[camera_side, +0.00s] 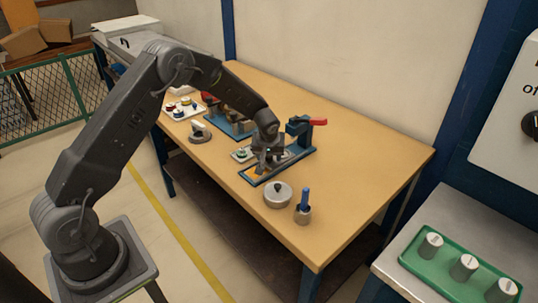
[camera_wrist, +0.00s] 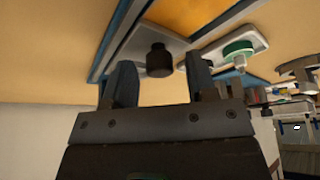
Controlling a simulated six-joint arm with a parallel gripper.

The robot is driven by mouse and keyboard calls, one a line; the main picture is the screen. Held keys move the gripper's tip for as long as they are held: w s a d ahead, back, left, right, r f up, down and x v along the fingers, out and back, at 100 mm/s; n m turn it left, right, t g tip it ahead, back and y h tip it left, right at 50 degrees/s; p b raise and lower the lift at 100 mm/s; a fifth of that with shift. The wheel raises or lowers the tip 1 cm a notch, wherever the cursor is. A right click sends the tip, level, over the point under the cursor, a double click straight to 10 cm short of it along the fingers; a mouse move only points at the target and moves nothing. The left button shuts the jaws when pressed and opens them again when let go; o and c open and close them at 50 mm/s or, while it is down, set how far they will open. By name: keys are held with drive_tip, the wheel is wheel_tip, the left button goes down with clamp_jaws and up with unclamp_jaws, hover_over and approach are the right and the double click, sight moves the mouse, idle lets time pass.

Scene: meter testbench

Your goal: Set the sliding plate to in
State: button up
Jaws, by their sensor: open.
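The sliding plate (camera_wrist: 136,44) is a grey plate with a dark round knob (camera_wrist: 160,60), seen in the wrist view on a blue-edged fixture. An orange area (camera_wrist: 195,14) lies beside the plate. In the side view the blue fixture (camera_side: 256,181) sits on the bench, with its orange area at the front-left end; my gripper hides much of the plate. My gripper (camera_wrist: 160,80) is open, with one finger on each side of the knob. I cannot tell whether either finger touches it. In the side view my gripper (camera_side: 268,158) is low over the fixture.
A red-handled clamp (camera_side: 318,122) stands at the fixture's back right. A small tray with a green part (camera_wrist: 238,50) is close beside it. A round metal pot (camera_side: 278,196) and a blue-handled tool (camera_side: 304,203) stand in front. The bench's right side is clear.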

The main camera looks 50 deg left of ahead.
clamp_jaws()
idle(0.5)
drive_tip(key=shift+w, duration=0.15)
drive_tip(key=shift+w, duration=2.4)
unclamp_jaws()
drive_tip(key=v, duration=1.4)
